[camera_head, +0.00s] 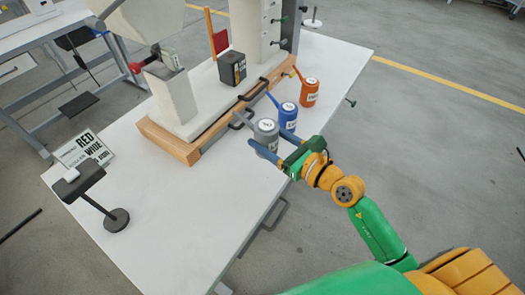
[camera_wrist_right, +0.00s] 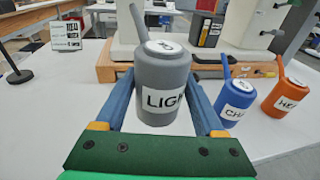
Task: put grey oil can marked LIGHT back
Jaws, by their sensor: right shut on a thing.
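The grey oil can (camera_head: 266,134) stands upright at the near edge of the white table in the head view. I cannot tell whether the can touches the table. My left gripper is not in view.
A blue can (camera_head: 288,117) and an orange can (camera_head: 309,92) stand to the right, close by. Behind is the press on a wooden-edged base (camera_head: 168,141) with a black box (camera_head: 232,68). A sign (camera_head: 84,149) and a black stand (camera_head: 118,217) are left.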

